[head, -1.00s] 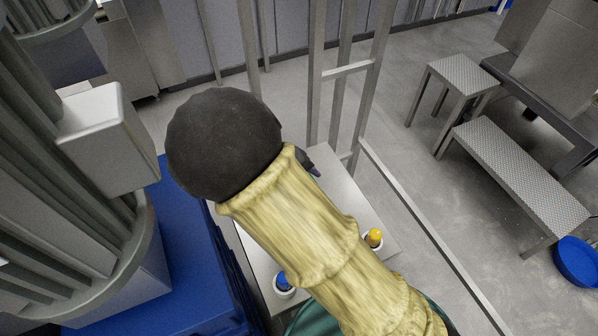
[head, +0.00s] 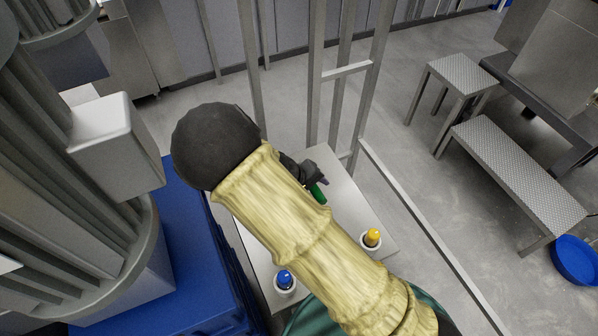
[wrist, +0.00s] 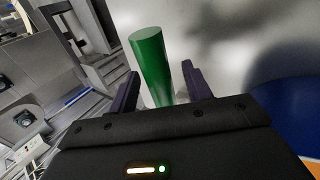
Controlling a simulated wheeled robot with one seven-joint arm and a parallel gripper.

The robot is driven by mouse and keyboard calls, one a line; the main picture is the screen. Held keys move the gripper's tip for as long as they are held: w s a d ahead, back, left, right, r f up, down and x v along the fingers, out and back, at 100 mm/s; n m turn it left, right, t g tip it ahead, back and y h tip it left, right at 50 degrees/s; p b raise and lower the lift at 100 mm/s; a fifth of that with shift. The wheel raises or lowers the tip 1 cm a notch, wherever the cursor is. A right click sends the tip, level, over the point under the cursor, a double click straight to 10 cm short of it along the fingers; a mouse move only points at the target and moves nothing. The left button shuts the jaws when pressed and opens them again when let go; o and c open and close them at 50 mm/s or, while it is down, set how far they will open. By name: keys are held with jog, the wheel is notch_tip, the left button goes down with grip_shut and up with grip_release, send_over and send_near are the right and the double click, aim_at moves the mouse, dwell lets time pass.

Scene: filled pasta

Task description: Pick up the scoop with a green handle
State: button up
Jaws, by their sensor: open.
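The green handle (wrist: 152,65) of the scoop stands between the two fingers of my gripper (wrist: 158,90) in the wrist view. The fingers are open, with a gap between the handle and the right finger; the left finger is close to it. In the head view a short piece of the green handle (head: 317,193) shows beside my gripper (head: 311,177), over the metal table (head: 345,205). The rest of the scoop is hidden by my arm and gripper.
A blue-topped item (head: 285,281) and a yellow-topped item (head: 371,238) sit in white holders on the table. A blue crate (head: 190,285) stands left of the table. Metal posts (head: 316,75) rise behind it.

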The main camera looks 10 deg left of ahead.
dwell(0.5)
grip_shut()
notch_tip(320, 180, up, 10)
jog(key=shift+b, duration=0.75)
dwell(0.4)
